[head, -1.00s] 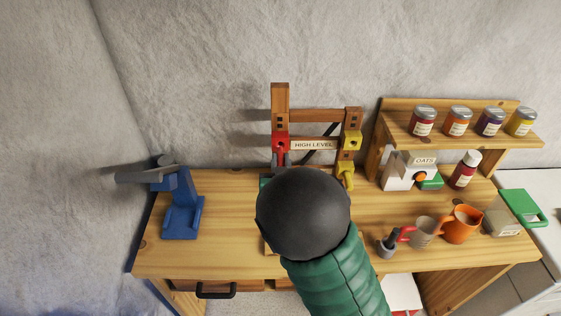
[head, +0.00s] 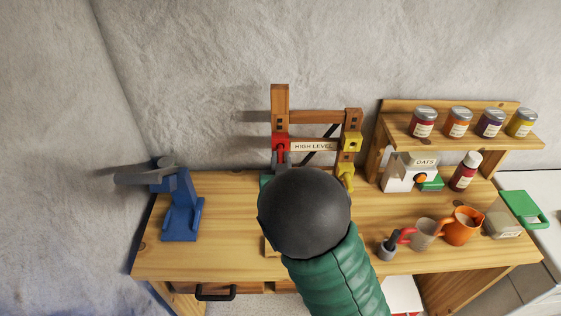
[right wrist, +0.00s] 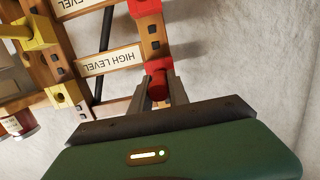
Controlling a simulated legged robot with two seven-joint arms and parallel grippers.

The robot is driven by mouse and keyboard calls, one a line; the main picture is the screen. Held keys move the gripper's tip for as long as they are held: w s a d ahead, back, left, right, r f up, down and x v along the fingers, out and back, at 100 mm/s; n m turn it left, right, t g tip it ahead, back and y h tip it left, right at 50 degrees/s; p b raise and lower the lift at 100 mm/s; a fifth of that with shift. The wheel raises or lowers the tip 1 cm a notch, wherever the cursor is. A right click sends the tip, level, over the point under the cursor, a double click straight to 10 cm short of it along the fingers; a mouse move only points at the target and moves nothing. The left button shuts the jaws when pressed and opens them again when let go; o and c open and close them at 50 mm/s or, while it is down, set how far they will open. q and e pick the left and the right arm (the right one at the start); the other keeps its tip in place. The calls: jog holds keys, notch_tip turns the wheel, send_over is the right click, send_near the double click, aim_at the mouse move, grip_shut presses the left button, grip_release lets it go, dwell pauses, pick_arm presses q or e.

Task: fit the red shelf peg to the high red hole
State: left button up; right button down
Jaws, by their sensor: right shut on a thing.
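A wooden rack stands at the back of the bench, with a HIGH LEVEL label (head: 313,146) on its upper crossbar. The high red hole block (head: 281,143) is on its left post; in the right wrist view the block (right wrist: 156,66) shows upside down, just past the fingertips. My right gripper (right wrist: 157,98) is shut on the red shelf peg (right wrist: 157,90), which lines up with this block and seems to touch it. I cannot tell whether the peg's tip is inside the hole. In the head view my dark wrist hides most of this gripper. My left gripper is not in view.
The rack's right post has a yellow block (head: 351,141) and, below, a yellow peg (head: 346,178). A blue stand (head: 182,210) is at left. A spice shelf (head: 450,136), oats box (head: 408,171) and mugs (head: 462,224) fill the right. The bench's left-centre is clear.

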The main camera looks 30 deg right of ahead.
jog(key=shift+x, duration=1)
jog(key=c, duration=1.2)
grip_release()
jog(key=shift+w+d+r, duration=0.1)
jog(key=shift+r, duration=0.05)
jog(key=shift+o, duration=0.2)
jog(key=p+v, duration=0.1)
jog(key=v, duration=0.6)
jog(key=shift+r+p, duration=0.15)
jog(key=shift+p, duration=0.2)
jog(key=p+v, duration=0.9)
jog(key=p, duration=0.6)
jog(key=shift+s+a, duration=0.3)
